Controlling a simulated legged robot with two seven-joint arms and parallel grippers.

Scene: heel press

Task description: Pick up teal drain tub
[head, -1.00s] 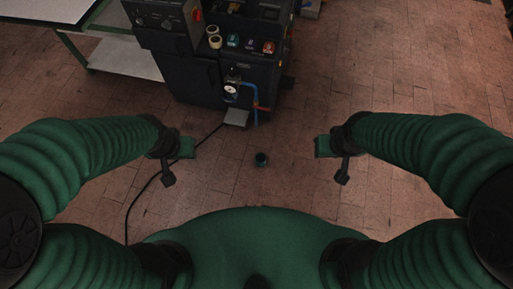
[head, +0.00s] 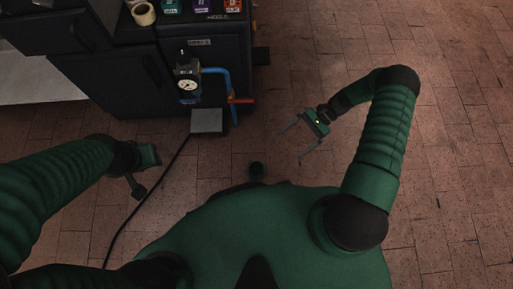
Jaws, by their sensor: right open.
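A dark machine (head: 205,55) stands at the top, with a gauge (head: 187,85) and blue and red pipes. A grey pedal (head: 207,121) sits at its foot, with a black cable (head: 152,194) running down the floor. The floor on the right is clear.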

